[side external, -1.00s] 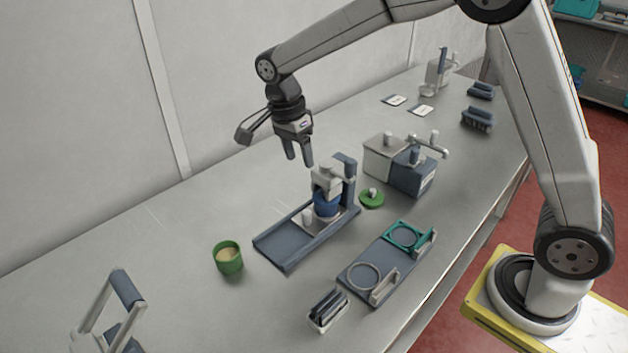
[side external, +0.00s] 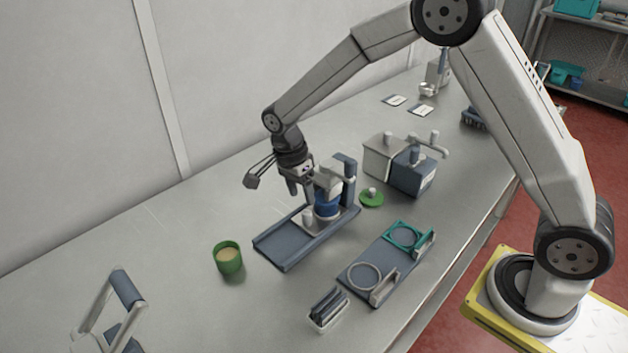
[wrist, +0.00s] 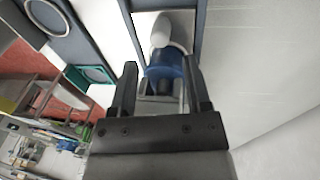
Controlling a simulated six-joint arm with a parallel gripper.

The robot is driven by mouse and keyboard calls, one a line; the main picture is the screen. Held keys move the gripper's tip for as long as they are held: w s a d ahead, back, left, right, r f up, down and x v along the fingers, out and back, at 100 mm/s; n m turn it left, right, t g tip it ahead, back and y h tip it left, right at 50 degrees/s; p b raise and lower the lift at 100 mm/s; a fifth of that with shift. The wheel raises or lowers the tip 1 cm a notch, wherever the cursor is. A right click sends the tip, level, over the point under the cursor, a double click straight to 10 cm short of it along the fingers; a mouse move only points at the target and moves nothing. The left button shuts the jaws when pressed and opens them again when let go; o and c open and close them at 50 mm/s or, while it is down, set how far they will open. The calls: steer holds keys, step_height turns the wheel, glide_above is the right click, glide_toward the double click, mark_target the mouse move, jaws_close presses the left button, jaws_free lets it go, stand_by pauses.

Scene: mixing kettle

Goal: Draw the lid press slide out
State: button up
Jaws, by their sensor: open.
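The lid press (side external: 349,170) stands mid-table, with a blue-grey track (side external: 285,247) running toward the lower left. On its light slide plate are a blue round container (side external: 326,207) under the press head and a pale upright knob (side external: 308,217) in front. My gripper (side external: 301,193) is open, pointing down beside the press head. In the wrist view my gripper (wrist: 162,82) has the blue container (wrist: 166,68) showing between its fingers, with the pale knob (wrist: 160,32) beyond. I see nothing gripped, and contact cannot be told. The fingertips are partly hidden by the press in the side view.
A green cup (side external: 228,257) stands left of the track. A grey fixture with rings (side external: 366,277) lies to the right, and a green lid (side external: 371,198) and boxes (side external: 412,170) stand behind. The table left of the track is mostly clear.

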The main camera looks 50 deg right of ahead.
mark_target(306, 212)
steer(key=shift+s+d+f, duration=0.1)
steer(key=shift+s+f, duration=0.1)
steer(key=shift+f, duration=0.95)
steer(key=shift+s+d+f, duration=0.1)
steer(key=shift+s+f, duration=0.05)
steer(key=shift+f, duration=0.95)
steer(key=shift+s+d+f, duration=0.1)
steer(key=shift+s+f, duration=0.1)
steer(key=shift+f, duration=0.95)
steer(key=c, duration=0.8)
